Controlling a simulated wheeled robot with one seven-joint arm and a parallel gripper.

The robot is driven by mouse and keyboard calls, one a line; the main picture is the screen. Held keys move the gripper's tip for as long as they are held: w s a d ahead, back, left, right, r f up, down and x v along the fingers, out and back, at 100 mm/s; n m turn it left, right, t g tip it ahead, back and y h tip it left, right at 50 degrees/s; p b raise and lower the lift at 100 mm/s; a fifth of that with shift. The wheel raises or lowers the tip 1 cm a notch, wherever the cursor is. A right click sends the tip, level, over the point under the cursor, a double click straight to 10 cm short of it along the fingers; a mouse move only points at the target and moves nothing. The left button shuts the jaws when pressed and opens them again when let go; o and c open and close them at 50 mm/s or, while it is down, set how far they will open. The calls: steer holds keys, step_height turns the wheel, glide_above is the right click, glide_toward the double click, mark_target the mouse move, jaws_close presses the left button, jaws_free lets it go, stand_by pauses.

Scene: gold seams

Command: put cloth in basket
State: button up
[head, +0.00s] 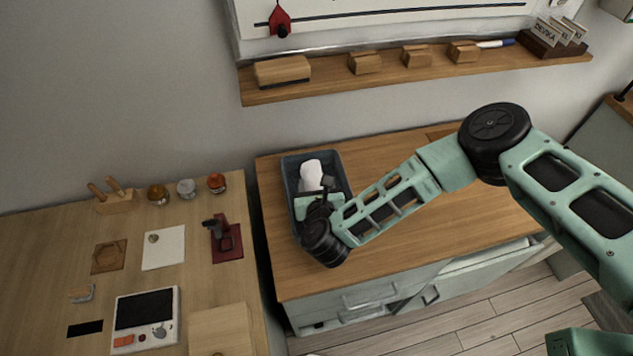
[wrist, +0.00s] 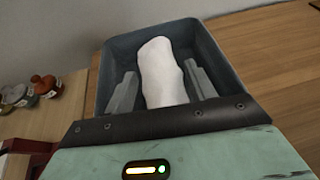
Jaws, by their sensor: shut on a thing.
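A white cloth (wrist: 161,74) is between the two grey fingers of my gripper (wrist: 160,88), and the gripper is shut on it. The cloth also shows in the head view (head: 311,174), above or inside the dark blue-grey basket (head: 289,170). The basket stands on the left end of the wooden-topped cabinet. In the wrist view the basket's walls (wrist: 212,45) surround the cloth and fingers. My wrist hides the near part of the basket in the head view. I cannot tell whether the cloth touches the basket's floor.
The cabinet top (head: 450,200) is mostly clear right of the basket. A lower table (head: 50,240) at left holds several jars, a wooden block, a red stand (head: 227,240) and a white device (head: 146,318). A wall shelf (head: 420,75) with wooden blocks runs above the cabinet.

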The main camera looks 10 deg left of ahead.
steer(key=shift+f, duration=0.1)
steer(key=shift+f, duration=0.1)
steer(key=shift+f+b, duration=0.15)
steer(key=shift+b, duration=0.15)
steer(key=o, duration=1.1)
